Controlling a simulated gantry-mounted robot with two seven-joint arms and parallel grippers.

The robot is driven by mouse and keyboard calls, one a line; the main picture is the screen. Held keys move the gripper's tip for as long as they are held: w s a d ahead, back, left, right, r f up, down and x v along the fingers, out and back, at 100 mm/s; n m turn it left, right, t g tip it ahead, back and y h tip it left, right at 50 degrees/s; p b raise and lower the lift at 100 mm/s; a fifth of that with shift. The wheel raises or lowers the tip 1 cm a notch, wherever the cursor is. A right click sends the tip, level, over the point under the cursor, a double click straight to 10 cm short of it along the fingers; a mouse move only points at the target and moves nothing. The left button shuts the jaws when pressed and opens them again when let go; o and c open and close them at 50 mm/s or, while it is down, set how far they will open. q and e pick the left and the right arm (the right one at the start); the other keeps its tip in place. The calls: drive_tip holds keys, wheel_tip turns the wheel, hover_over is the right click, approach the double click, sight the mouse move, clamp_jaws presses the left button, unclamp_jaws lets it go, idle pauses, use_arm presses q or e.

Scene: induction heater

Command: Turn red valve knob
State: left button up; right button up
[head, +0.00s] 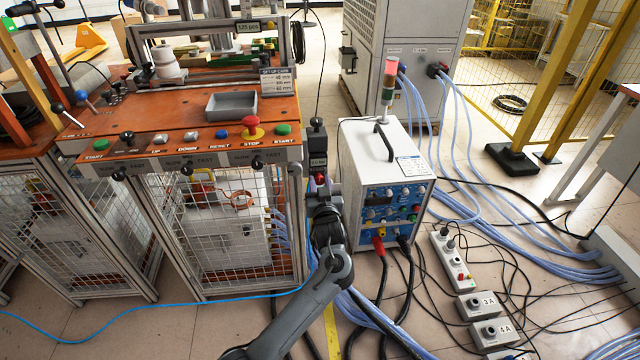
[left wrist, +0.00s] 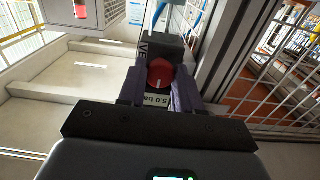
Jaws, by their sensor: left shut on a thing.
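The red valve knob (left wrist: 160,73) is round with a small white mark and sits on a dark valve body. In the left wrist view my left gripper (left wrist: 158,90) has one finger on each side of it and is shut on it. In the head view the knob (head: 320,178) is a small red spot just above my left gripper (head: 321,190), below the dark valve unit (head: 318,140) on the bench's right post. A white label reading "5.0 ba" shows below the knob in the wrist view. My right gripper is not in view.
The orange control bench (head: 160,110) with buttons and mesh doors stands left of the gripper. A white power unit (head: 370,160) with cables stands close on the right. A blue hose (head: 150,317) crosses the floor. Several cables and socket boxes lie at the right.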

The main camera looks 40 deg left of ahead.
use_arm(q)
drive_tip(key=m+p, duration=0.2)
drive_tip(key=p, duration=0.2)
drive_tip(key=m+p, duration=0.2)
drive_tip(key=p, duration=0.2)
drive_tip(key=m+p, duration=0.3)
drive_tip(key=shift+r+p, duration=0.3)
drive_tip(key=shift+p, duration=0.1)
drive_tip(key=m+p, duration=0.2)
drive_tip(key=m, duration=0.1)
drive_tip(key=shift+f, duration=0.1)
drive_tip(key=m+p, duration=0.1)
drive_tip(key=m, duration=0.1)
drive_tip(key=shift+m+p, duration=0.3)
drive_tip(key=m+p, duration=0.1)
drive_tip(key=m, duration=0.2)
drive_tip(key=shift+f, duration=0.15)
drive_tip(key=shift+m+p, duration=0.3)
drive_tip(key=shift+m, duration=1)
drive_tip(key=o, duration=1)
drive_tip(key=shift+o, duration=0.2)
